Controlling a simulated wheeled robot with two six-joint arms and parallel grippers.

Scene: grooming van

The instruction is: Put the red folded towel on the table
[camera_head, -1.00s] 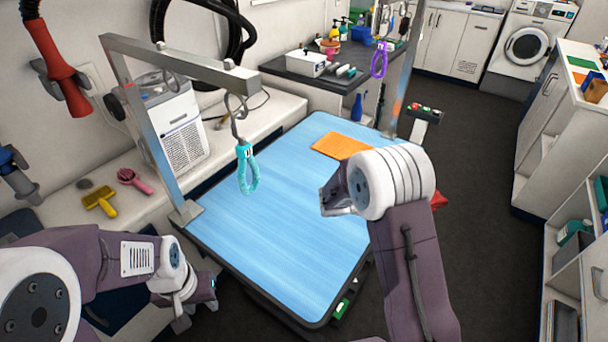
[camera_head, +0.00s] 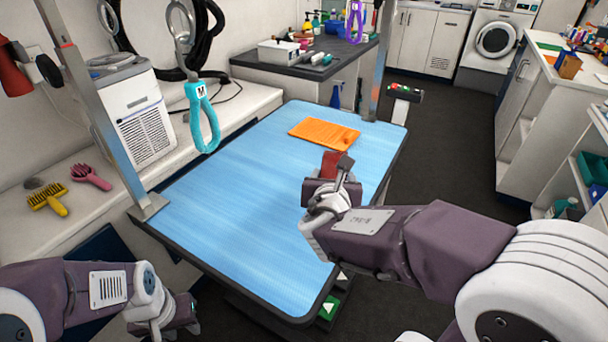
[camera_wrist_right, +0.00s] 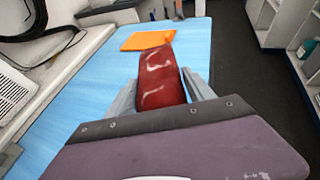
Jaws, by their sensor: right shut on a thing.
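The red folded towel (camera_wrist_right: 160,80) is between the fingers of my right gripper (camera_wrist_right: 160,92), which is shut on it. In the head view the towel (camera_head: 332,164) shows as a small red patch beyond my right gripper (camera_head: 338,178), over the right part of the blue-topped table (camera_head: 230,210). I cannot tell whether the towel touches the table. An orange folded towel (camera_head: 318,132) lies flat at the table's far end. My left gripper (camera_head: 190,312) is at the lower left, beside the table's near left side; its fingers are not clear enough to judge.
A metal grooming post (camera_head: 95,110) stands at the table's left edge. A cyan loop (camera_head: 204,115) hangs over the left side. A yellow brush (camera_head: 46,198) and pink brush (camera_head: 90,177) lie on the left bench. The table's middle is bare.

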